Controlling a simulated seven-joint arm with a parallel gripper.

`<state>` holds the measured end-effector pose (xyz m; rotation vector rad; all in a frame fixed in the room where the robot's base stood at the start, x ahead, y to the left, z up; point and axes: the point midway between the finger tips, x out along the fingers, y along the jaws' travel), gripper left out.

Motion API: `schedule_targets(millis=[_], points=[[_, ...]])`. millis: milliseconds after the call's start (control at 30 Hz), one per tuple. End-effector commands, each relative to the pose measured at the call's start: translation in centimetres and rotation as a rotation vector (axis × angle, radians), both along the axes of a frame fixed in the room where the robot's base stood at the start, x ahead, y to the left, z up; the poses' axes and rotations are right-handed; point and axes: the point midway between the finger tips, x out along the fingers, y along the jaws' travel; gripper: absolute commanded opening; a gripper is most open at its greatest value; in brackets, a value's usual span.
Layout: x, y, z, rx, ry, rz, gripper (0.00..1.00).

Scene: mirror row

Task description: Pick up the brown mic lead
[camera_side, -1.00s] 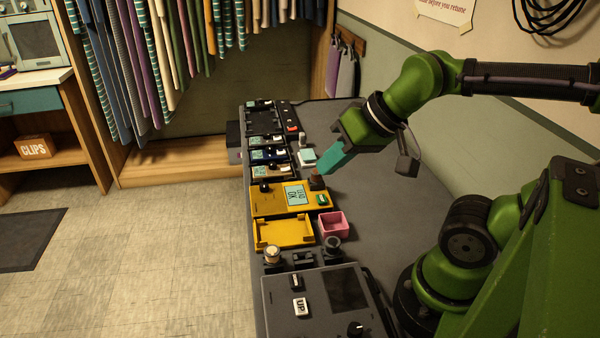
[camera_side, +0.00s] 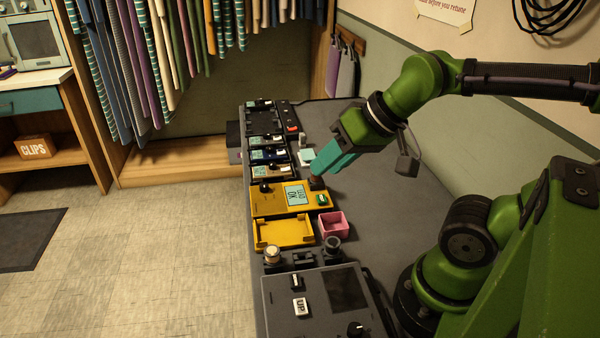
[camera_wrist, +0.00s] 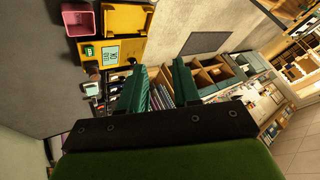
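A short dark brown piece, which looks like the mic lead's plug (camera_side: 317,183), stands at the right end of the yellow tester (camera_side: 262,202), behind its green button. My gripper (camera_side: 320,167), with teal fingers, hangs just above and behind this brown piece in the side view. Whether they touch I cannot tell. In the wrist view the two fingers of my gripper (camera_wrist: 160,66) stand apart with nothing held between them.
A pink bin (camera_side: 334,225) and an empty yellow cradle (camera_side: 283,246) are in front of the tester. Several small devices line the bench beyond it. A grey console (camera_side: 320,298) is nearest. The grey bench top (camera_side: 385,195) is clear to the right.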

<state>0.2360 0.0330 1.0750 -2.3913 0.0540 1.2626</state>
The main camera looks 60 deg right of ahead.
Motion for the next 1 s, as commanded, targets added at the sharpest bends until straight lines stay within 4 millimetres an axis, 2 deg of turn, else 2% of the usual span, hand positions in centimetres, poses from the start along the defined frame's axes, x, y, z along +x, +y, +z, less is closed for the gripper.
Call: schedule_targets(millis=[33, 200, 533, 633, 767, 867, 1000], points=[[0.0, 0.0, 0.0, 0.000, 0.000, 0.000, 0.40], [0.0, 0.0, 0.0, 0.000, 0.000, 0.000, 0.65], [0.2, -0.2, -0.5, 0.001, 0.022, -0.010, 0.65], [1.2, -1.0, -1.2, 0.007, 0.071, -0.037, 0.65], [4.2, -3.4, -1.5, 0.046, 0.179, -0.158, 0.65], [7.0, -6.1, -1.7, 0.130, 0.290, -0.369, 0.65], [10.5, -10.6, -2.6, 0.255, 0.442, -0.764, 0.65]])
